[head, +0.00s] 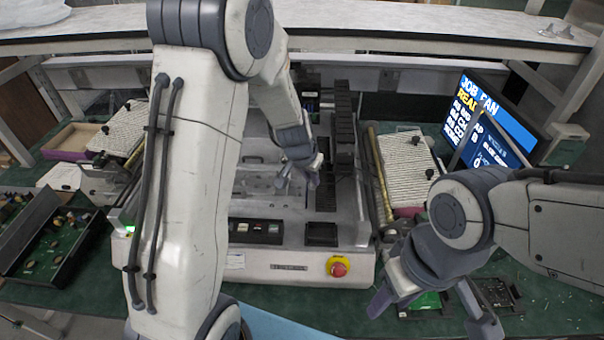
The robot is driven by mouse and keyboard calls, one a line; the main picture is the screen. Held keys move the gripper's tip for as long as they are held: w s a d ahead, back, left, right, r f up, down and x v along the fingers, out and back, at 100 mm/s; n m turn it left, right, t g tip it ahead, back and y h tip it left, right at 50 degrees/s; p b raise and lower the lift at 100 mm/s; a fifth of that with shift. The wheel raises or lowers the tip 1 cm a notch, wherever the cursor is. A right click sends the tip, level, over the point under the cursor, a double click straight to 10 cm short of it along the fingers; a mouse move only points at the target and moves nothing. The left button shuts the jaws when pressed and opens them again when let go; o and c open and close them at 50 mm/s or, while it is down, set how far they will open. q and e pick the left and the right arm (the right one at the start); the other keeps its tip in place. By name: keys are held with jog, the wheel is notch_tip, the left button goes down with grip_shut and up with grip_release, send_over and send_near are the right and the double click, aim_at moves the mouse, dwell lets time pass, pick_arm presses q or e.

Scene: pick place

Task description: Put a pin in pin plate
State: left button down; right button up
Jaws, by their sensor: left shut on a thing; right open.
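My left gripper (297,182) points down over the middle of the grey machine (290,262), at the right side of its clear-topped central section. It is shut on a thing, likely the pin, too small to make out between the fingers. Two white ridged plates lie tilted, one left (122,127) and one right (408,165) of the machine; I cannot tell whether either is the pin plate. My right gripper (432,312) is at the lower right with its fingers wide apart and empty, above a green circuit board (428,301).
A red emergency knob (338,267) is on the machine's front. A black tray with small parts (62,243) lies at left. A monitor (493,120) stands at right. A shelf (400,27) crosses the back. My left arm hides much of the machine's left side.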

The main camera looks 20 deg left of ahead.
pick_arm(q)
jog(key=w+a+n+y+p, duration=0.2)
jog(key=a+n+p, duration=0.45)
jog(key=a, duration=1.15)
jog(key=shift+m, duration=0.25)
jog(key=shift+a+f+b, duration=0.2)
jog(key=shift+f+b, duration=2.45)
jog(key=shift+f, duration=0.45)
jog(key=shift+f+b, duration=0.75)
jog(key=shift+b, duration=0.1)
jog(key=shift+f, duration=0.1)
jog(key=c, duration=0.8)
grip_release()
jog(key=shift+c, duration=0.3)
